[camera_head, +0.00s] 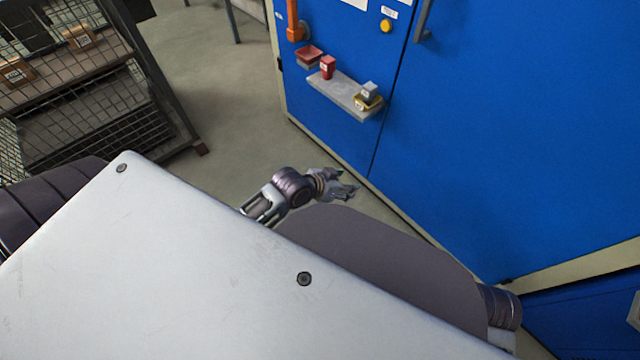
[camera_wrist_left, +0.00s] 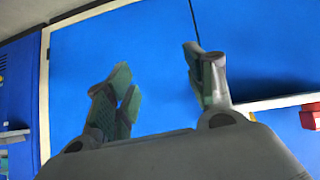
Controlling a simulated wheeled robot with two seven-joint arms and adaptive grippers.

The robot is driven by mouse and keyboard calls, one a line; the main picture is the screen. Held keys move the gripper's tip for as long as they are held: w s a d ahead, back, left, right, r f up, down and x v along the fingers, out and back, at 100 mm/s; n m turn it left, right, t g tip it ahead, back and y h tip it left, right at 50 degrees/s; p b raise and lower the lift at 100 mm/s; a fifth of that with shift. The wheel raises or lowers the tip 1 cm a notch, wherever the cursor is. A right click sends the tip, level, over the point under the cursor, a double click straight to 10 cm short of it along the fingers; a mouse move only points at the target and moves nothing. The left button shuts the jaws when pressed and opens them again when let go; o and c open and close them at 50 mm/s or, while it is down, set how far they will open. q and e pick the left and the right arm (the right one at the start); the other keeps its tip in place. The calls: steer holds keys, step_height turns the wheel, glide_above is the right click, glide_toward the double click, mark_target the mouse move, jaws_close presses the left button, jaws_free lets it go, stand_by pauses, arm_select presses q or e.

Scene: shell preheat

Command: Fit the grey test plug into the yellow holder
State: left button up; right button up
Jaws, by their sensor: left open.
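The grey test plug (camera_head: 370,89) is a small light-grey block with a label. It is at the yellow holder (camera_head: 364,103), on the right end of a narrow grey shelf on the blue cabinet. The plug overlaps the holder's upper part; I cannot tell whether it is seated in it or tilted. My left gripper (camera_head: 348,186) is open and empty, below the shelf and apart from it. In the left wrist view its spread fingers (camera_wrist_left: 165,88) face plain blue panels. My right gripper is not in view.
A red block (camera_head: 327,67) stands on the left part of the grey shelf (camera_head: 345,92). A red tray (camera_head: 310,55) and an orange handle (camera_head: 295,22) are on the cabinet (camera_head: 500,120) to its left. A wire-mesh rack (camera_head: 75,115) stands at left. Floor between is clear.

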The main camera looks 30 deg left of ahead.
arm_select(q)
steer(key=s+f+n+g+y, duration=0.1)
steer(key=s+g, duration=0.4)
steer(key=s, duration=0.8)
steer(key=shift+s+a+f+y, duration=0.15)
steer(key=shift+s+f+y, duration=0.25)
steer(key=shift+f, duration=0.2)
